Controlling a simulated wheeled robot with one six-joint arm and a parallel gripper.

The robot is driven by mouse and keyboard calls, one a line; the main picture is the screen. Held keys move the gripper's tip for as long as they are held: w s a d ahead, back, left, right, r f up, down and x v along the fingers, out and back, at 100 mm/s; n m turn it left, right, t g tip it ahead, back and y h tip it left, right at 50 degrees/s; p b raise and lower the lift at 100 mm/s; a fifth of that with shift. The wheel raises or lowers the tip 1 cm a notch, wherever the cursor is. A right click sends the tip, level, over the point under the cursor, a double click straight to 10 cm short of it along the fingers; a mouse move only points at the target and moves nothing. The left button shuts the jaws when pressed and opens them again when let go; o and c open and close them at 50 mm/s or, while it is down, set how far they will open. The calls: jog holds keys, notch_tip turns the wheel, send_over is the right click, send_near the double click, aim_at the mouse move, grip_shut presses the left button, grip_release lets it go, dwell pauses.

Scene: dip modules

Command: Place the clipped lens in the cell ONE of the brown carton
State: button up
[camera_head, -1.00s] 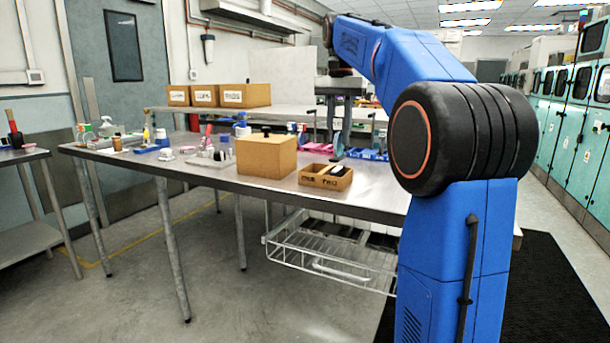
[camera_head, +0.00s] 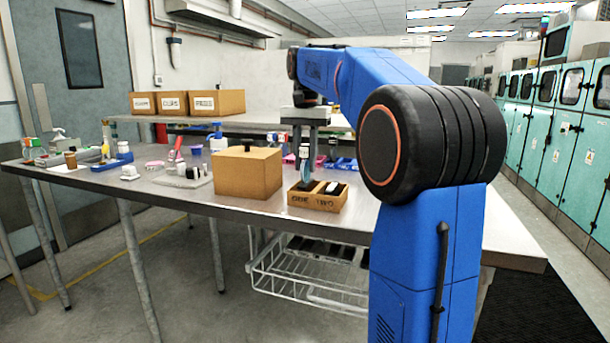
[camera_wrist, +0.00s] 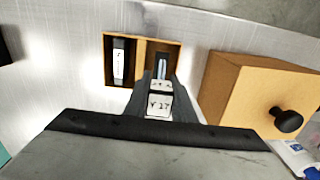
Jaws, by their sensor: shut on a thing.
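The brown carton (camera_head: 318,203) stands on the steel table, with ONE on its left cell and TWO on its right cell in the head view. My gripper (camera_head: 304,148) is shut on the clipped lens (camera_head: 305,166), a thin bluish disc held edge-on over cell ONE. Its lower edge is at about the carton's rim; how deep it reaches cannot be told. In the wrist view, my gripper (camera_wrist: 155,95) holds a white labelled clip (camera_wrist: 159,104), above the carton's right cell there. The other cell holds a dark piece with a white label (camera_wrist: 120,63).
A larger tan box with a dark knob (camera_head: 248,172) stands close beside the carton, left in the head view. Blue trays (camera_head: 343,164) lie behind it. Bottles and small parts fill the table's left end. Three labelled boxes (camera_head: 188,103) stand on the rear bench.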

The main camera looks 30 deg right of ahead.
aim_at(306, 183)
jog(key=shift+f, duration=1.95)
jog(key=o, duration=1.1)
jog(key=shift+f, duration=0.1)
jog(key=shift+c, duration=0.2)
notch_tip(306, 183, up, 12)
jog(key=shift+r, duration=0.15)
jog(key=shift+s, duration=0.15)
